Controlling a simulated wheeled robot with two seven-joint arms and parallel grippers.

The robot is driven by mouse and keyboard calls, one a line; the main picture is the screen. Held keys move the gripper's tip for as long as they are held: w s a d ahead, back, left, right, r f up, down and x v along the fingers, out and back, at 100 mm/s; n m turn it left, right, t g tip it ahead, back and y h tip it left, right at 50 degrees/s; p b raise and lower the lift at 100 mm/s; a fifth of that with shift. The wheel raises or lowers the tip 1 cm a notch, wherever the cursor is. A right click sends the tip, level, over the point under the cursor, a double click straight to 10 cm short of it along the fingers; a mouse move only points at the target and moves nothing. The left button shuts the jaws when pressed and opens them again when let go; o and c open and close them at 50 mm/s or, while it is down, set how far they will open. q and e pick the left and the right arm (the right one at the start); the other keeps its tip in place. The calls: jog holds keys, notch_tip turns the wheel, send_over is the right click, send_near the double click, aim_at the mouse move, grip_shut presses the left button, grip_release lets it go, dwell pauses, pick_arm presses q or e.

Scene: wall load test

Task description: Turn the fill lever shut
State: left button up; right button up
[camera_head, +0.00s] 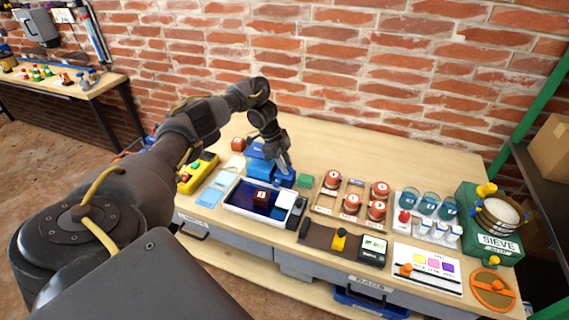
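No part is clearly legible as the fill lever, and I cannot tell which part it is. My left gripper (287,168) points down at a blue device (262,168) at the back left of the bench, close beside or over its right side. The gripper partly hides the device. Its fingers are too small to show whether they are apart or hold something. Other handle-like parts are a yellow handle (340,239) on a dark plate, yellow knobs (487,190) on the green sieve unit, and an orange bar on a round dial (492,287). My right gripper is not in view.
A dark blue tray (233,196) holding a dark red block stands in front of the device. Red-topped round pieces (333,179) in a wooden rack and several teal cups (427,200) stand to the right. The bench's back strip along the brick wall is clear.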

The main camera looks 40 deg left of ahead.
pick_arm(q)
jog(key=shift+o, duration=0.5)
jog(key=shift+a+r, duration=0.15)
jog(key=shift+r, duration=0.15)
jog(key=p+v, duration=0.2)
jog(key=v, duration=0.8)
jog(key=shift+s, duration=0.1)
